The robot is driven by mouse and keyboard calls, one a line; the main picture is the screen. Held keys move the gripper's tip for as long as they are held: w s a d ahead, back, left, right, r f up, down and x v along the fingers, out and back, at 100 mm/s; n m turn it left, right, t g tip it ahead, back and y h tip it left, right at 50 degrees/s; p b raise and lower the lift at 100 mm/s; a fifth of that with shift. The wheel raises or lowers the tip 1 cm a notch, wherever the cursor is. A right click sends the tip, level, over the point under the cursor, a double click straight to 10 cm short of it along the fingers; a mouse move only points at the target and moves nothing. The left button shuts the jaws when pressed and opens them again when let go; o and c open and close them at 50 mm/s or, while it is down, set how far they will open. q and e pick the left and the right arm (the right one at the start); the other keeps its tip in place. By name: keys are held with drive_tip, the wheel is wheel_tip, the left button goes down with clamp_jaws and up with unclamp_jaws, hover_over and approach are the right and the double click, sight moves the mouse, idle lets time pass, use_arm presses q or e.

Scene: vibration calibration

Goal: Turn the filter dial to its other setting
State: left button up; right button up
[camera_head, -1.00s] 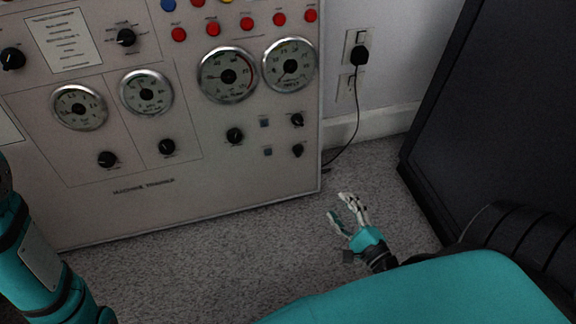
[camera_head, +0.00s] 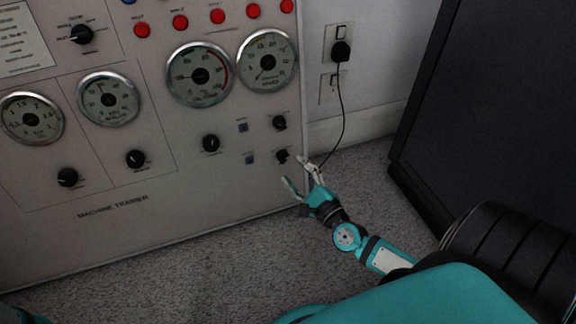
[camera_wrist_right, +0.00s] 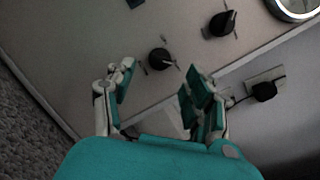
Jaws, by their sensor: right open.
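Several black dials sit on the front of the grey machine panel (camera_head: 235,185); their labels are too small to read, so I cannot tell which is the filter dial. My right gripper (camera_head: 297,174) is open and empty, just below the lower right dial (camera_head: 282,156). In the right wrist view that dial (camera_wrist_right: 160,58) shows ahead, between and beyond the open fingers (camera_wrist_right: 155,88), with no visible contact. The upper right dial (camera_head: 279,122) is just above it and also shows in the right wrist view (camera_wrist_right: 222,22). My left gripper is out of view.
Round gauges (camera_head: 200,75) and red buttons (camera_head: 218,16) fill the upper panel. A wall socket with a black plug (camera_head: 341,50) and hanging cord is right of the machine. A large dark cabinet (camera_head: 490,110) stands at the right. Carpet (camera_head: 190,265) in front is clear.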

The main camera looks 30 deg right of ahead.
sight(283, 157)
drive_tip(key=shift+w+d, duration=0.1)
drive_tip(key=shift+w, duration=2.2)
clamp_jaws()
